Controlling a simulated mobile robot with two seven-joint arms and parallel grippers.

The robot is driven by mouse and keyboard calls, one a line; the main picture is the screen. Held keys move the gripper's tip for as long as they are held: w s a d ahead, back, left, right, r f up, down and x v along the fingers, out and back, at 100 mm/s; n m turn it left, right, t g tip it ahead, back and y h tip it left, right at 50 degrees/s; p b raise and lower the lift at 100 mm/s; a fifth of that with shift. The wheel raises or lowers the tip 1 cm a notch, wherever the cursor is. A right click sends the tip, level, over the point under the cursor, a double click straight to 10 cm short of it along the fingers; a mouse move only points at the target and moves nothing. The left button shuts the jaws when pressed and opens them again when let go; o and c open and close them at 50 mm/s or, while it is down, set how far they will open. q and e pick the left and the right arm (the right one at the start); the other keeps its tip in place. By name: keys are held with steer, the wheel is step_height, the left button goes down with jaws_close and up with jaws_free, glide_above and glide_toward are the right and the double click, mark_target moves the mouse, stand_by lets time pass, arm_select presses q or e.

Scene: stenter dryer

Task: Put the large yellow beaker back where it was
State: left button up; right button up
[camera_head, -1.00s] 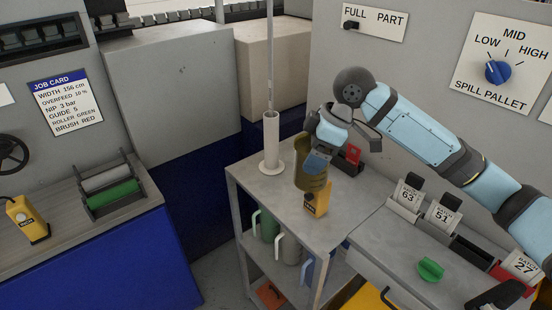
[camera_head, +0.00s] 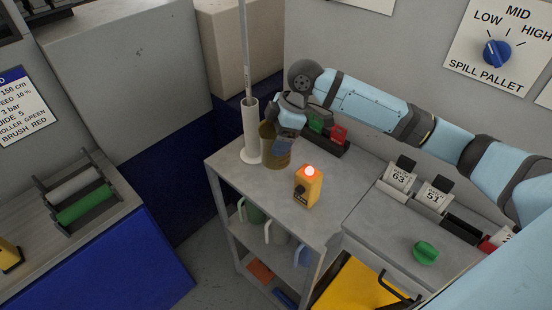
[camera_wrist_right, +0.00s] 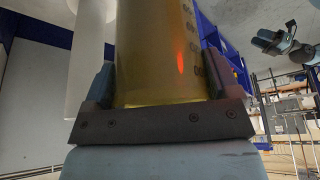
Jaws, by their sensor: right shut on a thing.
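The large yellow beaker (camera_head: 272,150) is upright at the back of the grey cart's top (camera_head: 240,178), just right of the white upright tube (camera_head: 250,130). I cannot tell whether its base touches the top. My right gripper (camera_head: 288,125) is shut on the beaker from the right and behind. In the right wrist view the beaker (camera_wrist_right: 160,60) fills the space between both fingers, with the white tube (camera_wrist_right: 90,70) close to its left.
A yellow device (camera_head: 308,188) with a lit red lamp stands on the cart's front part. Several mugs (camera_head: 275,230) sit on the shelf below. Numbered cards (camera_head: 400,178) stand at the right.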

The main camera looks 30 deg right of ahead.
mark_target(276, 161)
steer(key=shift+f+p, duration=0.35)
steer(key=shift+f, duration=4.05)
steer(key=o, duration=1.1)
steer(key=shift+f, duration=0.1)
steer(key=shift+c, duration=0.2)
steer(key=b+v, duration=0.1)
steer(key=v, duration=1.1)
